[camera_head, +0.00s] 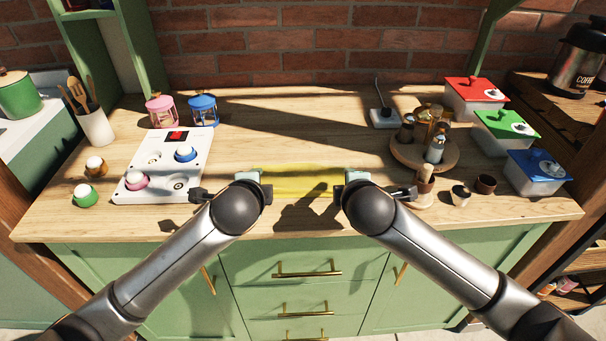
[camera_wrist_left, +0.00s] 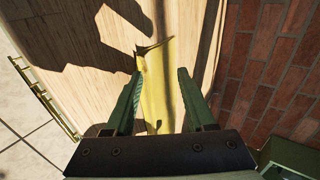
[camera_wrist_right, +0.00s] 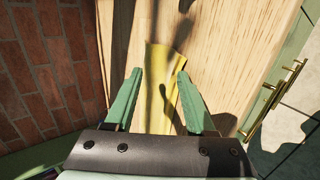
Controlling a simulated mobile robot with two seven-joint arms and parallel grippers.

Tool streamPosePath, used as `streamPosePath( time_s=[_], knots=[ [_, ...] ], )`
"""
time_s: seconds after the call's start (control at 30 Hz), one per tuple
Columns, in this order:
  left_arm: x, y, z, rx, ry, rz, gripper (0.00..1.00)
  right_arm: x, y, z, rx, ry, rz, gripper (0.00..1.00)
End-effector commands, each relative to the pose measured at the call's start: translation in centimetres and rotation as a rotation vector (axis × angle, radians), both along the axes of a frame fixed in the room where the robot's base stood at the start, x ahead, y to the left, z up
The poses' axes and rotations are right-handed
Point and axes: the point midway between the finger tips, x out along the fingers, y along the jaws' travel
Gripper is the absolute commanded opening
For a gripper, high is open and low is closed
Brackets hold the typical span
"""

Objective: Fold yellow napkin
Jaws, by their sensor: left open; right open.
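The yellow napkin (camera_head: 300,180) lies on the wooden table near its front edge, between my two grippers in the head view. It looks like a long flat strip, partly in shadow. My left gripper (camera_head: 247,178) is at its left end, and my right gripper (camera_head: 357,177) is at its right end. In the left wrist view the open fingers (camera_wrist_left: 160,90) are either side of the napkin (camera_wrist_left: 157,75). In the right wrist view the open fingers (camera_wrist_right: 160,88) are also around the napkin (camera_wrist_right: 158,65). I cannot tell whether the fingers touch it.
A white panel (camera_head: 190,172) with egg-like pieces stands on the left. Pink (camera_head: 161,110) and blue (camera_head: 203,109) lanterns stand behind it. A round wooden tray (camera_head: 410,155) with bottles and red (camera_head: 465,104), green and blue lidded boxes are on the right. The table's middle is clear.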

Motion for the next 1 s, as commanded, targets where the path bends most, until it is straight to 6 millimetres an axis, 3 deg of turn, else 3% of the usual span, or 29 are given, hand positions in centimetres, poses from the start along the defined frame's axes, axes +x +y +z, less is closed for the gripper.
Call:
streamPosePath(
  time_s=[0.1, 0.57, 1.0],
  knots=[
    [-0.7, 0.0, 2.0, -0.003, -0.005, -0.001, 0.55, -0.7, 0.1, 2.0, 0.003, -0.006, 0.002, 0.55],
    [-5.0, -0.1, 7.6, -0.002, -0.005, -0.002, 0.55, -5.0, 0.1, 7.6, 0.002, -0.005, 0.003, 0.55],
    [-5.7, 0.0, 8.3, -0.001, -0.001, 0.000, 0.55, -5.7, 0.0, 8.3, 0.001, -0.002, 0.001, 0.55]
  ],
)
